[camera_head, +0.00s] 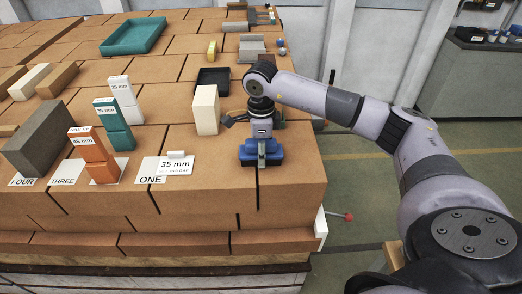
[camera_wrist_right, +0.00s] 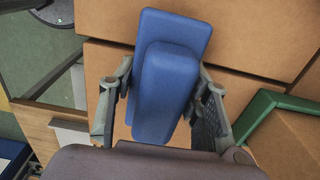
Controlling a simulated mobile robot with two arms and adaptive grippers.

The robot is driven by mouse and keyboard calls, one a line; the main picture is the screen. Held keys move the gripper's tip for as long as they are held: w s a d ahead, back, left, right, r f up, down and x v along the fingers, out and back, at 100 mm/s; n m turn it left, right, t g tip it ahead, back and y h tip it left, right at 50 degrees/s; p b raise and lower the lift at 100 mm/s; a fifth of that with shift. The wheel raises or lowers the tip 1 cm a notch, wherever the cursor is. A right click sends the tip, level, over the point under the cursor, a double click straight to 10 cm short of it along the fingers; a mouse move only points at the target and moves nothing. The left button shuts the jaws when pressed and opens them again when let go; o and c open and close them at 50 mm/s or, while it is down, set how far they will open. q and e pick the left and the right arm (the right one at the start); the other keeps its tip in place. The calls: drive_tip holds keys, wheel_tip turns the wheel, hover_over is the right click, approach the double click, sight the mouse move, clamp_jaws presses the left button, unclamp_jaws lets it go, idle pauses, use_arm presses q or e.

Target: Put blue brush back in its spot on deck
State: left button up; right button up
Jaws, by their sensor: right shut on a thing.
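The blue brush (camera_head: 247,158) is at the front right of the brick deck (camera_head: 290,185) in the head view. In the right wrist view the brush (camera_wrist_right: 165,90) is a blue block with a raised narrower blue part. My right gripper (camera_head: 262,146) comes down over it from above. Its two fingers (camera_wrist_right: 162,112) stand on either side of the raised part and are shut on it. I cannot tell whether the brush rests on the bricks or hangs just above them. My left gripper is out of view.
A cream block (camera_head: 206,110) stands just left of my gripper, with a black tray (camera_head: 213,80) behind. A "35 mm" card (camera_head: 174,166), an orange block stack (camera_head: 98,158) and a teal stack (camera_head: 113,125) stand further left. A green-edged item (camera_wrist_right: 255,112) shows in the wrist view.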

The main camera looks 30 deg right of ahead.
drive_tip(key=shift+f, duration=0.15)
drive_tip(key=o, duration=1.1)
drive_tip(key=shift+r, duration=0.35)
wheel_tip(320, 180, up, 11)
drive_tip(key=b, duration=0.4)
drive_tip(key=shift+f, duration=0.15)
drive_tip(key=shift+r, duration=0.5)
